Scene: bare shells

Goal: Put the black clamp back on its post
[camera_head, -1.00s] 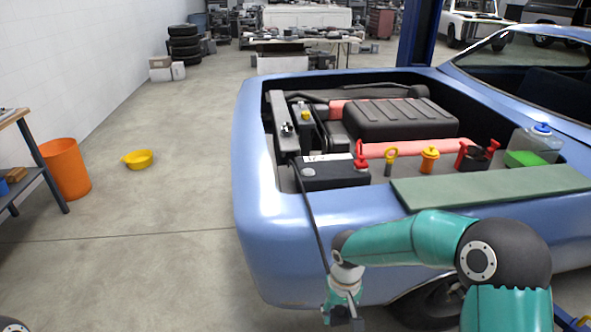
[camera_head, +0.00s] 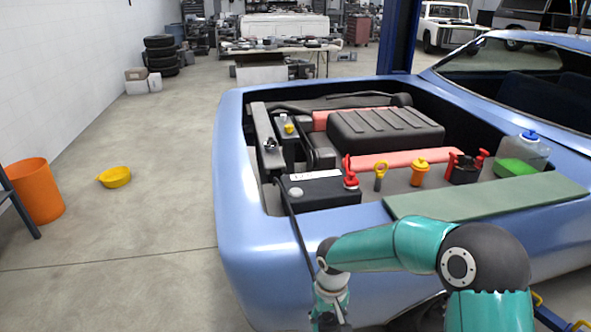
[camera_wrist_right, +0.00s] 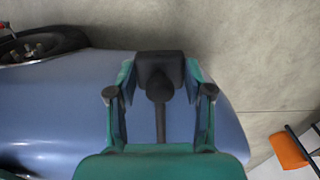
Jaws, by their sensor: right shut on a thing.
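The black clamp (camera_wrist_right: 160,70) is held between the fingertips of my right gripper (camera_wrist_right: 160,92), with its dark cable trailing back toward the palm in the right wrist view. In the head view the right gripper (camera_head: 330,318) hangs low outside the car's blue front wing, cut by the bottom edge, and the clamp itself cannot be made out there. The black cable (camera_head: 297,225) runs from the engine bay over the wing toward it. The black battery (camera_head: 325,194) has a bare grey post (camera_head: 296,192) on its left and a red clamp (camera_head: 350,181) on its right. My left gripper is out of view.
A green board (camera_head: 485,200) lies along the near wing. A yellow-handled dipstick (camera_head: 380,172), orange cap (camera_head: 420,172) and red-handled parts (camera_head: 465,165) stand right of the battery.

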